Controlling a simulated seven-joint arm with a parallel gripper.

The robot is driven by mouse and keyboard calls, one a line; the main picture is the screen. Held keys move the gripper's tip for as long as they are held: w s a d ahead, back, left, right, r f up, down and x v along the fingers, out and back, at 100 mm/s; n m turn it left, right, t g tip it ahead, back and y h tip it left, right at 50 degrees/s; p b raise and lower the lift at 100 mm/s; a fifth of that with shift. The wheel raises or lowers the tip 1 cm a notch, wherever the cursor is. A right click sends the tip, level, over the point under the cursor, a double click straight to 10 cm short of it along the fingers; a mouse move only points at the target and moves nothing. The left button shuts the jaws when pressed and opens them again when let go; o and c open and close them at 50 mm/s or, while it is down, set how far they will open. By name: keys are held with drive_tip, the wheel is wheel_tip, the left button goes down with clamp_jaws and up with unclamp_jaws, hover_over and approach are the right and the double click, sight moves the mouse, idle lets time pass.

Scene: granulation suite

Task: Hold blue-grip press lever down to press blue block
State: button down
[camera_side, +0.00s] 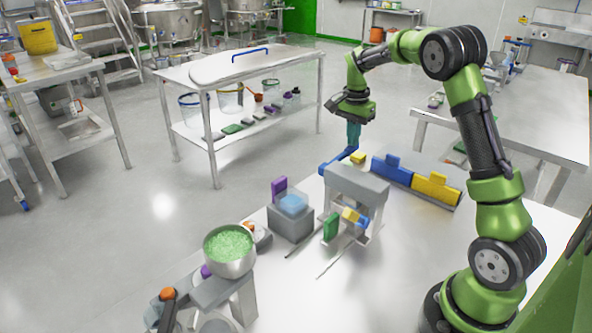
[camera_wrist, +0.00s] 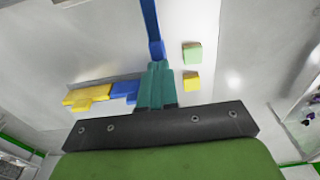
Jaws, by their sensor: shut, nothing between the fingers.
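The grey press (camera_side: 358,186) stands on the table in the side view. Its blue lever (camera_side: 338,161) sticks out at the back, towards my gripper; the lever (camera_wrist: 152,28) also runs up to the fingertips in the wrist view. My gripper (camera_side: 353,147) has teal fingers pointing down, shut with nothing between them, at or just over the lever. In the wrist view the fingertips (camera_wrist: 158,66) overlap the lever's end; I cannot tell whether they touch it. A small blue block (camera_side: 363,222) shows low at the press, beside a yellow block (camera_side: 350,215) and a green block (camera_side: 330,228).
A blue piece (camera_side: 390,171) and a yellow piece (camera_side: 436,189) stand in a row right of the press. A grey box with a translucent blue top (camera_side: 292,204) stands left of it. A bowl of green granules (camera_side: 229,246) is at the front left.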

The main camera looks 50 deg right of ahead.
drive_tip(key=shift+d+f+y, duration=0.25)
drive_tip(key=shift+f+y, duration=0.55)
drive_tip(key=shift+f, duration=0.35)
drive_tip(key=shift+s+d+f, duration=0.1)
drive_tip(key=shift+d+f, duration=0.1)
drive_tip(key=shift+f, duration=0.45)
drive_tip(key=shift+s+d, duration=0.15)
drive_tip(key=shift+d, duration=0.05)
idle(0.8)
drive_tip(key=shift+r, duration=0.1)
idle(0.5)
wheel_tip(320, 180, up, 15)
drive_tip(key=shift+w+d, duration=0.4)
drive_tip(key=shift+d, duration=0.05)
